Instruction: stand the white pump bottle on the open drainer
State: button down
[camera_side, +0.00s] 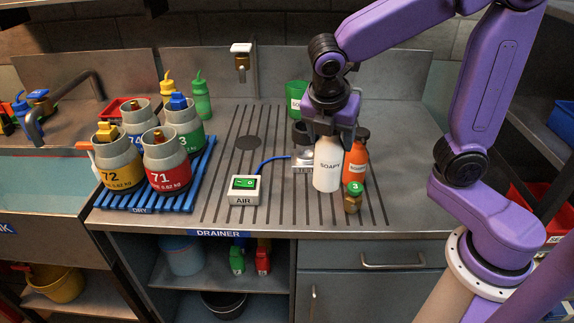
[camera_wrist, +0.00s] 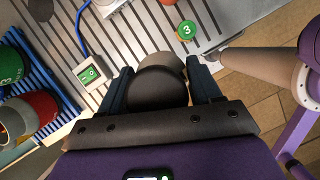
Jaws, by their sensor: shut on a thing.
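The white pump bottle (camera_side: 327,168), labelled SOAPY, is upright below my gripper (camera_side: 333,128) in the side view. My gripper is shut on its upper part. In the wrist view, my gripper's fingers (camera_wrist: 163,82) stand on either side of a dark rounded top. Whether the bottle's base touches the steel is hard to tell. The open drainer (camera_side: 225,165) is the grooved steel deck, with its slots running front to back. The bottle is over the deck's right part, in front of the test stand and beside an orange bottle (camera_side: 357,165).
A brass fitting with a green 3 tag (camera_side: 354,190) stands close to the bottle's right. The test stand (camera_side: 302,160) and its blue hose are behind left. An AIR switch box (camera_side: 243,191) sits mid-deck. A blue rack (camera_side: 196,185) holds several cylinders. Grooves right of the box look clear.

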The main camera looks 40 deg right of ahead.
jog(key=w+a+f, duration=0.2)
jog(key=w+f, duration=0.9)
jog(key=shift+w+f, duration=0.15)
jog(key=shift+f, duration=0.25)
jog(key=shift+a+f, duration=0.1)
jog(key=shift+f, duration=0.05)
jog(key=shift+c, duration=1)
grip_release()
